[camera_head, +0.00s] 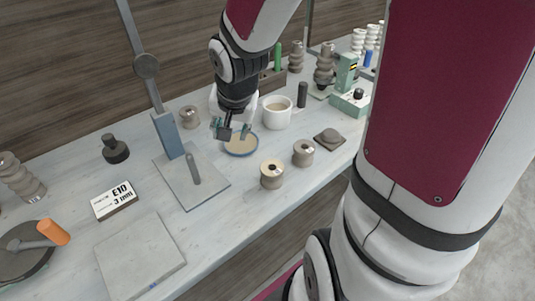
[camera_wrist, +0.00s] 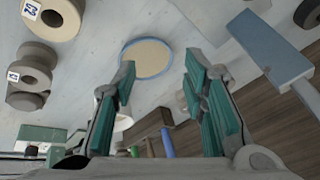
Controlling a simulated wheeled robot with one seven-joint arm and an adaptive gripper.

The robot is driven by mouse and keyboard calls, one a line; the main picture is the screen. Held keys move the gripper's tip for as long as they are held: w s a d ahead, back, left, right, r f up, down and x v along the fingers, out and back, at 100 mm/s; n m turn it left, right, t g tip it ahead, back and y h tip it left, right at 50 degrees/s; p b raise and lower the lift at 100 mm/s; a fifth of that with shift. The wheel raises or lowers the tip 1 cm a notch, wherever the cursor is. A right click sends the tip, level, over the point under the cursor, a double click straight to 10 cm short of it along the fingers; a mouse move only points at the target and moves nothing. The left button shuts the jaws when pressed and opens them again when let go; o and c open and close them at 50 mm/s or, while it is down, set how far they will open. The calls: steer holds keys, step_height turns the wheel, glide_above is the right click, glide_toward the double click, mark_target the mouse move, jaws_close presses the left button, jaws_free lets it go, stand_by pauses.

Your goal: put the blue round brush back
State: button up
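My gripper (camera_head: 232,131) is open, with its teal-padded fingers apart and nothing between them in the wrist view (camera_wrist: 162,95). It is above the blue-rimmed round dish (camera_head: 241,154), which also shows beyond the fingertips in the wrist view (camera_wrist: 147,58). A blue handle-like piece (camera_wrist: 167,143) shows low between the fingers in the wrist view, by a brown block (camera_wrist: 153,121). I cannot tell whether it is the blue round brush. A brown block (camera_head: 268,80) with a green upright handle (camera_head: 278,56) stands behind my gripper. A small blue upright item (camera_head: 368,58) is at far right.
A white mug (camera_head: 277,113) stands close right of my gripper. Spools (camera_head: 271,175) are in front. A grey plate with a blue-grey upright block (camera_head: 167,135) is at left. An E10 sign (camera_head: 115,200) and a flat slab (camera_head: 140,258) lie nearer; bare table shows between.

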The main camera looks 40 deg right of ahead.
steer(key=s+a+r+n, duration=0.1)
steer(key=s+r+n, duration=0.2)
steer(key=s, duration=0.4)
steer(key=s+a+r+n+g, duration=0.1)
steer(key=s+a+r+n, duration=0.1)
steer(key=s, duration=0.5)
steer(key=s+a+r+n+y, duration=0.1)
steer(key=s+a+r+n, duration=0.1)
steer(key=s+r+n, duration=0.2)
step_height(320, 180, up, 2)
steer(key=s, duration=0.2)
steer(key=shift+s+a, duration=0.25)
steer(key=shift+s, duration=0.15)
steer(key=shift+r, duration=0.15)
step_height(320, 180, up, 3)
steer(key=p, duration=0.2)
steer(key=shift+r+p, duration=0.2)
steer(key=shift+p, duration=0.15)
